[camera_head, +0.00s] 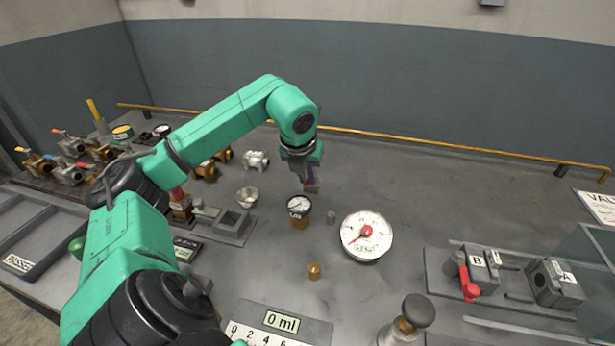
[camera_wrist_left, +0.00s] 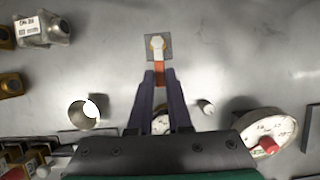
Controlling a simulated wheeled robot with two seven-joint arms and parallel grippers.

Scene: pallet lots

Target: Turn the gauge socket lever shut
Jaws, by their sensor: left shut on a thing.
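In the left wrist view, an orange-red lever (camera_wrist_left: 159,70) extends from a pale hex fitting on a small square plate (camera_wrist_left: 168,47), which I take as the gauge socket. My left gripper (camera_wrist_left: 160,80) is shut on the near end of this lever, fingers on either side. In the head view my left gripper (camera_head: 309,183) is low over the middle of the bench and hides most of the socket. A small dark-rimmed gauge (camera_head: 298,204) is just nearer; part of it shows between the fingers in the wrist view (camera_wrist_left: 160,124). My right gripper is not seen.
A large white dial gauge (camera_head: 366,234) lies right of the gripper. A metal cup (camera_head: 247,196), a brass piece (camera_head: 314,270) and a grey block (camera_head: 232,222) stand nearby. Several valves (camera_head: 68,172) are at left; a fixture with a red handle (camera_head: 468,284) is at right.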

